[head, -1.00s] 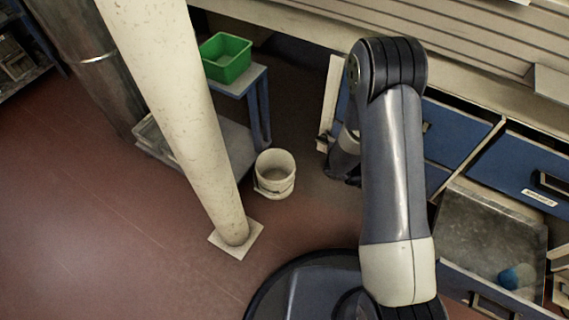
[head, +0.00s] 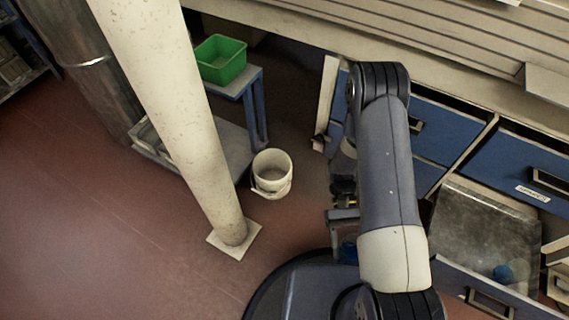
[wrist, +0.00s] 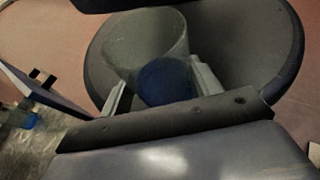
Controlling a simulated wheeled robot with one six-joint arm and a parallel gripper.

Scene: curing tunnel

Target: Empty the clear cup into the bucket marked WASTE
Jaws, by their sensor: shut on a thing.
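The clear cup (wrist: 125,48), greyish and see-through, is in my gripper (wrist: 158,84) in the wrist view. The fingers are shut on it from both sides. Something round and blue (wrist: 163,80) shows at its near end, seemingly inside; I cannot tell exactly what it is. In the head view my gripper (head: 343,217) is partly hidden by my arm, and a bit of blue shows just below it. A white bucket (head: 272,188) stands on the floor to its left, apart from it. No marking is readable on the bucket.
A beige column (head: 185,120) stands left of the bucket. A green bin (head: 221,60) sits on a blue-legged bench behind it. Red floor at left is clear.

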